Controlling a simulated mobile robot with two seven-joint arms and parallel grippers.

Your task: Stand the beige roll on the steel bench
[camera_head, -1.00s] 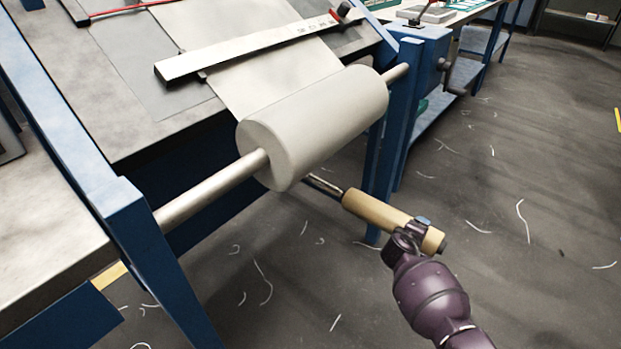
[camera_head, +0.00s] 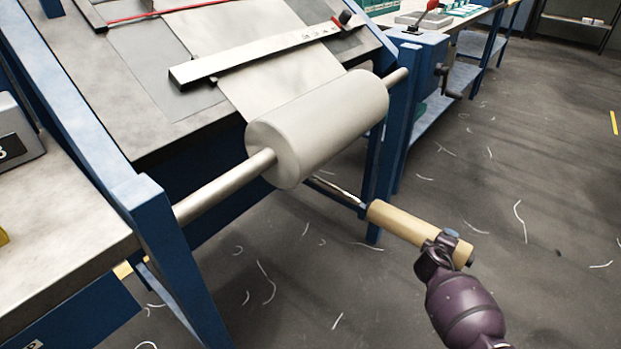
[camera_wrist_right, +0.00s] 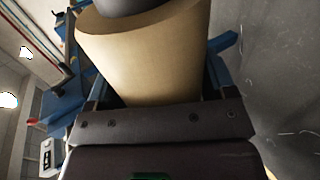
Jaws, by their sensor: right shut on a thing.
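The beige roll (camera_head: 398,224) is a tan cylinder, tilted, with its far end toward the thin steel rod (camera_head: 335,190) below the loom's big roll. I cannot tell whether the rod tip is still inside the roll or just clear of it. My right gripper (camera_head: 441,243) is shut on the roll near its near end. In the right wrist view the roll (camera_wrist_right: 145,60) fills the top middle, with a dark round part at its top end. The steel bench (camera_head: 55,235) is at the left, with a grey top. My left gripper is not in view.
A large off-white roll (camera_head: 320,125) on a thick bar spans the blue frame (camera_head: 150,205) between bench and beige roll. A grey boxed display (camera_head: 15,140) stands on the bench's back left. The bench front is mostly bare. Floor (camera_head: 520,240) at right is open, with thread scraps.

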